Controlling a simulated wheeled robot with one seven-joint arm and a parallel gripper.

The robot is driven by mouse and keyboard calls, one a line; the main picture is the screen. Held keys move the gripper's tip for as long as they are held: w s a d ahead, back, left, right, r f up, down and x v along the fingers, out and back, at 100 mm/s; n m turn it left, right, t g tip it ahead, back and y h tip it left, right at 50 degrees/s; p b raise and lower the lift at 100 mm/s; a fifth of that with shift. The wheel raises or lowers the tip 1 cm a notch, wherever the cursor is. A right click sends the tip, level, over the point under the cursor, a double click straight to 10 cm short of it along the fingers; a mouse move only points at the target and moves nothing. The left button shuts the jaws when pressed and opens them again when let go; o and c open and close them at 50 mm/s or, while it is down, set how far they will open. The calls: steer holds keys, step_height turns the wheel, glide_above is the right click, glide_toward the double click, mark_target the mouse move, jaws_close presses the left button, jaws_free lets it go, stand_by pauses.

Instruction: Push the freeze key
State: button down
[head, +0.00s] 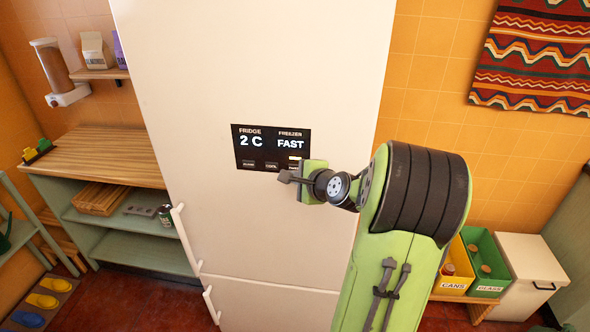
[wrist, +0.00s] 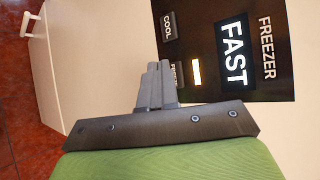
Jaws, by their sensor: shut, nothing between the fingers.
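The black control panel (head: 263,152) on the fridge front reads "FRIDGE 2 C" and "FREEZER FAST". It fills the upper right of the wrist view (wrist: 286,85), turned sideways. The freeze key (wrist: 175,70) is at the panel's lower edge, partly covered by my fingers in the wrist view. A yellow-white bar (wrist: 196,72) is lit beside it. My gripper (head: 281,177) is shut and empty, with its tips at the panel's lower right edge. In the wrist view the closed fingertips (wrist: 157,68) lie close to the freeze key; contact cannot be told.
The cool key (wrist: 168,25) sits beside the freeze key. The tall white fridge (head: 200,80) has handles (head: 184,238) low on its left side. A wooden counter (head: 95,157) stands to the left. Bins for cans (head: 455,284) and glass (head: 487,288) stand at the right.

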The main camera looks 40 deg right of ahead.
steer(key=shift+w+d, duration=0.1)
steer(key=shift+w+d, duration=0.2)
steer(key=shift+d, duration=0.15)
stand_by(0.4)
steer(key=shift+s+a, duration=0.3)
steer(key=shift+a, duration=0.2)
steer(key=s+a+b, duration=0.1)
steer(key=s+a, duration=0.2)
steer(key=a, duration=0.1)
steer(key=shift+s+a, duration=0.35)
steer(key=shift+a, duration=0.05)
stand_by(0.4)
